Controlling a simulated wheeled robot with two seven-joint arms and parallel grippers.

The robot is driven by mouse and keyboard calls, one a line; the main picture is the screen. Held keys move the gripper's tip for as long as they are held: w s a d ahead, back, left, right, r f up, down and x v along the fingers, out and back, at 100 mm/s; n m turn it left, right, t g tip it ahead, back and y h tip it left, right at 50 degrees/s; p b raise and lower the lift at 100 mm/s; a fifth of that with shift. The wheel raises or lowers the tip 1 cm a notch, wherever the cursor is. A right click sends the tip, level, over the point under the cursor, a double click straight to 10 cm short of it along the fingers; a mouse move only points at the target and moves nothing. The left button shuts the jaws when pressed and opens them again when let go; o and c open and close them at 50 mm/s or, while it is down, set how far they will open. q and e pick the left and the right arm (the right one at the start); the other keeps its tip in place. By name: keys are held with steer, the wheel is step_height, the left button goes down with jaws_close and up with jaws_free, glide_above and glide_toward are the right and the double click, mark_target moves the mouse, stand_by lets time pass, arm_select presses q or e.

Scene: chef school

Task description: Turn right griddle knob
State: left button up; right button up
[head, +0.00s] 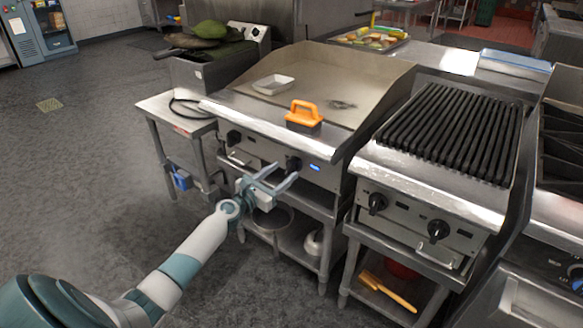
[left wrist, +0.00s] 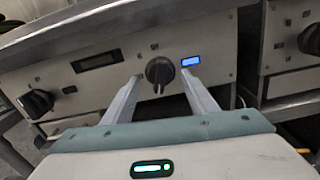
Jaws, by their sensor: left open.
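The griddle (head: 330,98) has a steel front panel with two black knobs. Its right knob (head: 293,163) sits beside a small lit blue display (head: 314,168). My left gripper (head: 284,174) is in front of this knob with its fingers apart and empty. In the left wrist view the right knob (left wrist: 160,71) shows between the two fingertips, with its pointer ridge about vertical. I cannot tell whether the fingers touch it. The griddle's left knob (head: 233,137) also shows in the left wrist view (left wrist: 36,102). My right gripper is not in view.
A low steel table (head: 160,106) stands left. The floor at left is clear.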

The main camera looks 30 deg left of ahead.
mark_target(288, 169)
arm_select(q)
steer(key=shift+w+d+b, duration=0.15)
steer(key=shift+w+b, duration=0.1)
steer(key=shift+w, duration=1.15)
steer(key=shift+w+d+b, duration=0.1)
steer(key=shift+w+b, duration=0.15)
steer(key=shift+w, duration=1.1)
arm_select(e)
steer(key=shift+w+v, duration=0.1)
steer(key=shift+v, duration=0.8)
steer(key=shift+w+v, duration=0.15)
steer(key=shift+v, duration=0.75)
arm_select(q)
steer(key=c, duration=0.8)
